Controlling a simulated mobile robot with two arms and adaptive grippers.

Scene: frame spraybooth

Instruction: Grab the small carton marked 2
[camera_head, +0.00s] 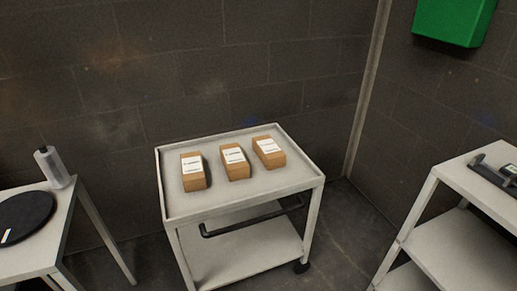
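Three small brown cartons with white labels stand in a row on the top tray of a pale trolley (240,200) in the head view. The left carton (194,182) is nearest the tray's left side. The middle carton (236,171) is a little apart from it. The right carton (270,159) is farthest back. The label print is too small to read, so I cannot tell which carton is marked 2. Neither of my grippers is in view.
A pale table (52,240) at the left holds a black round item (25,217) and a grey bottle (52,168). A pale shelf unit (450,240) with a dark device (495,174) stands at the right. A green box (453,20) hangs on the wall. Floor shows between the furniture.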

